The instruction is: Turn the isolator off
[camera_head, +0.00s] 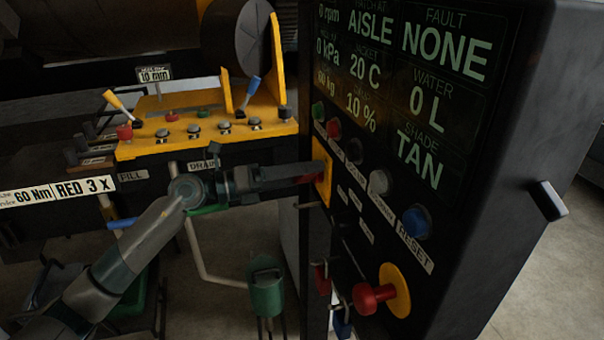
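The isolator is most likely the yellow plate (324,184) at the left edge of the black control panel, with a dark red part, seemingly its handle, just in front of it. My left arm reaches in from the lower left. My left gripper (308,178) points right, its tips at the red part and close to the yellow plate. The fingers overlap the red part, so I cannot tell whether they grip it or only touch it. The handle's angle is mostly hidden. My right gripper is not in view.
The black control panel (470,190) has a screen and several buttons, including a blue one (417,221) labelled RESET. A red mushroom button (372,298) on a yellow disc sticks out below. Red and blue items hang at its lower left. A yellow console (205,127) with levers stands behind my arm.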

